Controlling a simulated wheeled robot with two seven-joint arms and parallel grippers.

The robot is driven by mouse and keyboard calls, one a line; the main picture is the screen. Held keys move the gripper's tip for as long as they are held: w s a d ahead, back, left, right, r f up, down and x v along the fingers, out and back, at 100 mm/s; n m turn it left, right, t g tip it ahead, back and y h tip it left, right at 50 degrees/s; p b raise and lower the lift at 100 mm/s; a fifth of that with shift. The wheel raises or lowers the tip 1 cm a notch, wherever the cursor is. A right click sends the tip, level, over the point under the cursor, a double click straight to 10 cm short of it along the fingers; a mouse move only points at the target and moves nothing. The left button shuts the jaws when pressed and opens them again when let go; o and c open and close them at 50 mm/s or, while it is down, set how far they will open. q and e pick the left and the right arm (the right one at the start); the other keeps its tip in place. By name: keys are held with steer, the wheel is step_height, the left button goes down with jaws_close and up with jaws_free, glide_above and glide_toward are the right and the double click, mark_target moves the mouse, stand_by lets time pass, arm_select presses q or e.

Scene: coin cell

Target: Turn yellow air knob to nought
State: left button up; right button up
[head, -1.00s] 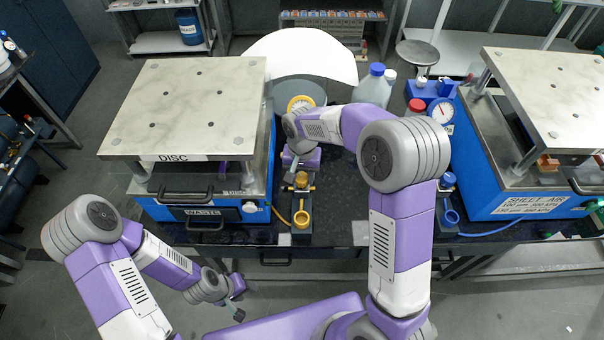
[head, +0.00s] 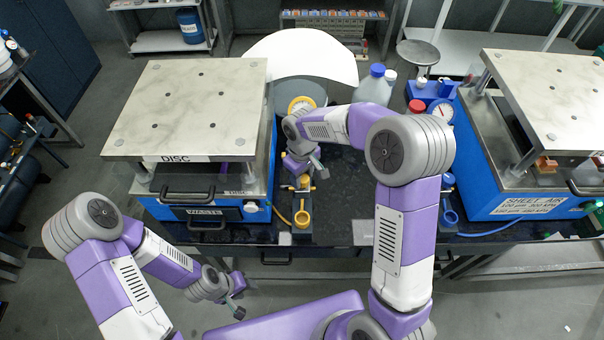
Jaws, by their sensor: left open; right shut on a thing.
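The yellow air knob (head: 303,184) sits on a small yellow regulator with a ring-shaped yellow part (head: 302,217) in front of it, between the two blue presses. My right gripper (head: 303,178) is over the knob from above and shut on it. The gripper and wrist hide most of the knob, and no mark on it can be read. A yellow-rimmed dial gauge (head: 301,104) stands behind my wrist, and its needle is too small to read. My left gripper (head: 240,298) is open and empty, low in front of the bench.
The DISC press (head: 190,104) stands left of the knob and the SHEET AIR press (head: 545,202) at the right. A blue regulator part (head: 450,217) and a white-faced gauge (head: 442,110) are beside the right press. My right forearm crosses above the dark bench.

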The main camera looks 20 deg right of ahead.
steer(key=n+p, duration=0.1)
steer(key=n, duration=0.4)
steer(key=shift+s+n, duration=0.1)
steer(key=shift+n, duration=0.2)
steer(key=n+p, duration=0.1)
steer(key=n, duration=0.3)
steer(key=n+p, duration=0.2)
steer(key=n, duration=0.3)
steer(key=shift+n, duration=0.4)
steer(key=n+p, duration=0.1)
steer(key=n, duration=0.3)
steer(key=shift+p, duration=0.35)
steer(key=shift+n, duration=0.3)
steer(key=o, duration=1.1)
steer(key=shift+c, duration=0.2)
